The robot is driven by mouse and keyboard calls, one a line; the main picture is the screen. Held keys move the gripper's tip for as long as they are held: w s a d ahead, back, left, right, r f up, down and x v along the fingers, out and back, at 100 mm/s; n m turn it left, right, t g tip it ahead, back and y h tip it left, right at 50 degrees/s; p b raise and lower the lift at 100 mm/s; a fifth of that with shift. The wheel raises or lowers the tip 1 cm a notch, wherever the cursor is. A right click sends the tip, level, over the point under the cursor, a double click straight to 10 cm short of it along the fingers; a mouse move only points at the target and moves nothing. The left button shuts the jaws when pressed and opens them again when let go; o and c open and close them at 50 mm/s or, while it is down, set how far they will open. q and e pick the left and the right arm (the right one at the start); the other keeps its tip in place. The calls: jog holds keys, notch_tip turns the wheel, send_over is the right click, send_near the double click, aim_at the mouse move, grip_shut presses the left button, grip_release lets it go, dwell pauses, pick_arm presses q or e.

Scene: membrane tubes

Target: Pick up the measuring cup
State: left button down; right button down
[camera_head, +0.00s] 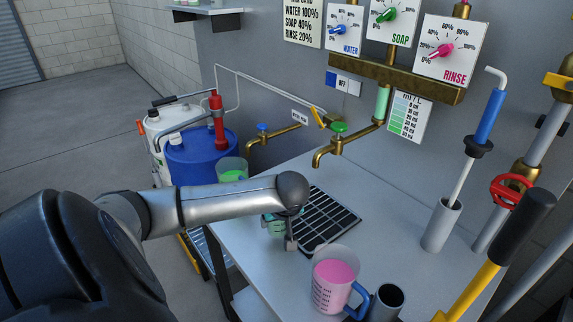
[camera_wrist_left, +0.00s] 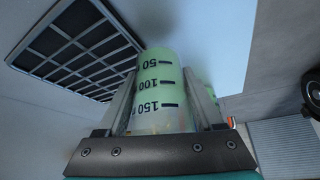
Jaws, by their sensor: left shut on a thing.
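A small clear measuring cup with a pale green tint (camera_wrist_left: 160,88) and black marks reading 50, 100 and 150 sits between the two fingers of my left gripper (camera_wrist_left: 165,105). The fingers press on it from both sides. In the head view my left gripper (camera_head: 289,238) is at the left edge of the black drain grate, and the cup (camera_head: 272,224) shows only partly beside it, mostly hidden by my wrist. I cannot tell whether the cup touches the table. My right gripper is not in view.
A pink-filled jug with a blue handle (camera_head: 333,282) and a dark cup (camera_head: 386,302) stand at the front of the table (camera_head: 385,215). A green-filled container (camera_head: 232,170) stands at the back left.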

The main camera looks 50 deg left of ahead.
pick_arm(q)
jog(key=shift+s+a+p, duration=0.15)
jog(key=shift+s+p, duration=0.15)
jog(key=shift+s, duration=1.2)
jog(key=shift+s+a+p, duration=0.15)
jog(key=shift+s+p, duration=0.1)
jog(key=shift+s, duration=1.25)
jog(key=shift+s, duration=0.1)
